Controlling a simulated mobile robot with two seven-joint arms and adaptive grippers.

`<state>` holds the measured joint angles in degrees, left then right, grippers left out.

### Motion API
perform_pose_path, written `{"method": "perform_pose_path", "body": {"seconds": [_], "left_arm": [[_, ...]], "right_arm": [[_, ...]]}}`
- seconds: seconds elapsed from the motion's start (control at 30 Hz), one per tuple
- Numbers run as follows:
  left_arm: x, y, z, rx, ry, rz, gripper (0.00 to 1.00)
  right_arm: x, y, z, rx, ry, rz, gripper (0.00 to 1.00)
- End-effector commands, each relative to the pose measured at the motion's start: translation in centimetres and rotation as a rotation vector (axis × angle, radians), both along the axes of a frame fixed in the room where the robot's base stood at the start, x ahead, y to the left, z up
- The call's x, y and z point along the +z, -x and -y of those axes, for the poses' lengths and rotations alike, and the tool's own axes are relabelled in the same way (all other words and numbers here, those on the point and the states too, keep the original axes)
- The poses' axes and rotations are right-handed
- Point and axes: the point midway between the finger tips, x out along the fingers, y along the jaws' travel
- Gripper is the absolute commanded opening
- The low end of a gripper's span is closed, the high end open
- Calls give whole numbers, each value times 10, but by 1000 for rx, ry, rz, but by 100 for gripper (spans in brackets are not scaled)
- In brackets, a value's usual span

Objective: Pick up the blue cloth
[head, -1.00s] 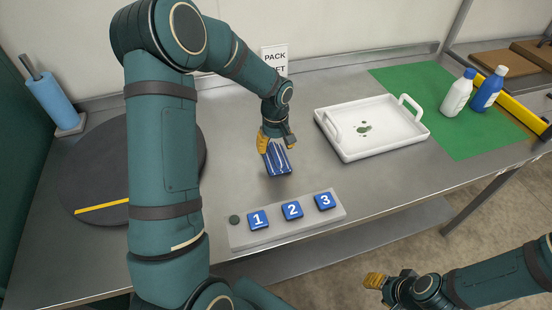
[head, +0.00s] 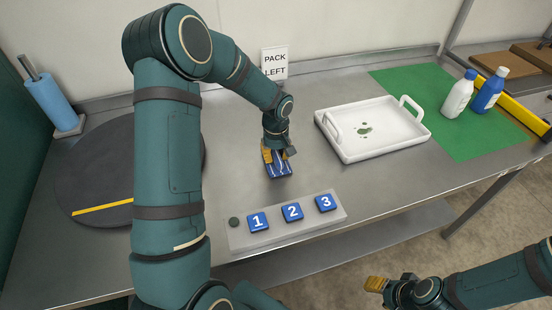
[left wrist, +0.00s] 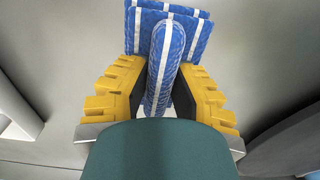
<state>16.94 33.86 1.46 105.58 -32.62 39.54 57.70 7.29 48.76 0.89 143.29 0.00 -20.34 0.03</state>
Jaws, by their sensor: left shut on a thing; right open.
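The blue cloth (head: 279,169) with white stripes is on the steel table behind the numbered buttons. My left gripper (head: 276,157) is over it from above. In the left wrist view the yellow fingers (left wrist: 160,95) are closed on a raised fold of the cloth (left wrist: 168,35), which shows blue with white bands between and beyond them. I cannot tell whether the cloth is clear of the table. My right gripper (head: 376,285) is open and empty at the lower right, in front of the table.
A grey panel (head: 290,235) with buttons 1, 2 and 3 lies in front of the cloth. A white tray (head: 350,148) with a dark stain stands to the right. Two bottles (head: 458,94) stand on the green mat (head: 470,135). A dark round disc (head: 85,165) lies at left.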

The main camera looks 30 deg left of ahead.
Motion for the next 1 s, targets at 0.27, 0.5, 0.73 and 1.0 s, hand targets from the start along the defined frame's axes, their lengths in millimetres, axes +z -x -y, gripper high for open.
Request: {"method": "perform_pose_path", "body": {"seconds": [0.27, 0.5, 0.73, 1.0], "left_arm": [[13, 0, 0, 0, -1, 0, 0], [60, 0, 0, 1, -2, 3, 0], [92, 0, 0, -1, -1, 1, 0], [100, 0, 0, 0, 0, -1, 0]], "right_arm": [[4, 0, 0, 0, 0, -1, 47], [15, 3, 0, 1, -1, -6, 47], [22, 4, -1, 3, -2, -9, 47], [22, 5, -1, 2, -3, -11, 47]]}}
